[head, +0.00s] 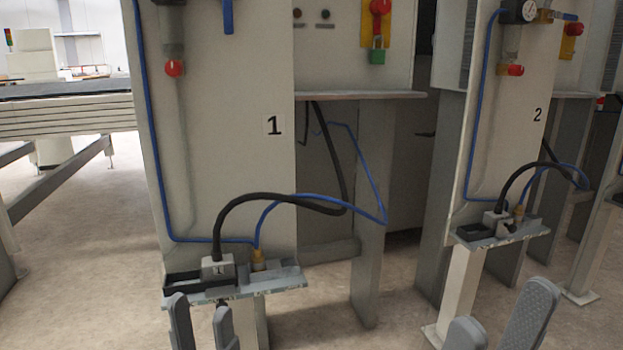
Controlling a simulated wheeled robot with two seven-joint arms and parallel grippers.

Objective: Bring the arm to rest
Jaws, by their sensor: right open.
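My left gripper (201,318) is at the bottom of the head view, in front of the small shelf of station 1. Its two grey fingers point up and stand apart, with nothing seen between them. My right gripper (498,315) is at the bottom right, in front of station 2. Its fingers are spread wide and empty. Both grippers look clear of the equipment, though the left fingertips overlap the shelf edge in the picture. The rest of both arms is out of view.
Station 1's shelf (279,281) holds a grey connector (217,267) with a black cable and a brass fitting (258,260) with a blue hose. Station 2 has a similar shelf (513,238) on a post (463,292). Bare floor (90,280) lies at left.

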